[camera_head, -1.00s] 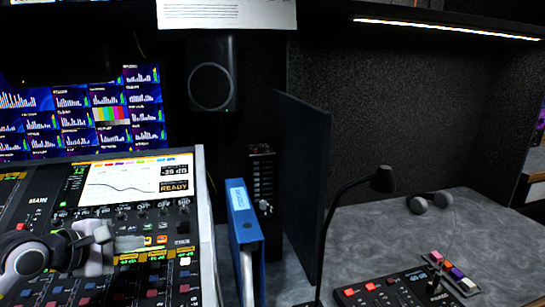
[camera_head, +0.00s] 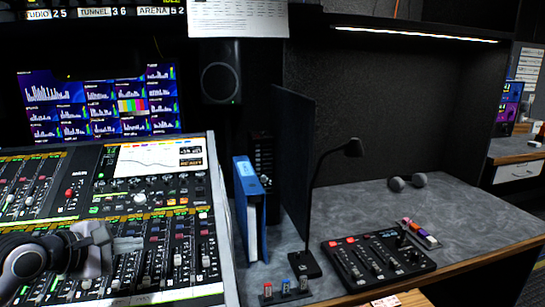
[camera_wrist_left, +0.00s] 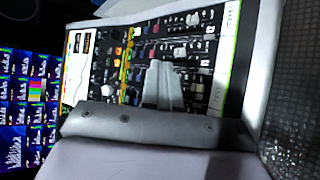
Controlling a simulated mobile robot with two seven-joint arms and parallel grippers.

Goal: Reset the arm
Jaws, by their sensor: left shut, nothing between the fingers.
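My left gripper (camera_head: 128,244) is at the lower left of the head view, in front of the audio mixing console (camera_head: 222,225). Its grey fingers are together, with nothing between them. In the left wrist view the shut fingers (camera_wrist_left: 163,84) show against the console's faders and screen (camera_wrist_left: 82,55). I cannot tell the exact gap between the fingers and the console. My right gripper is in neither view.
A blue binder (camera_head: 243,200) stands beside the console, with a dark upright panel (camera_head: 293,160) to its right.

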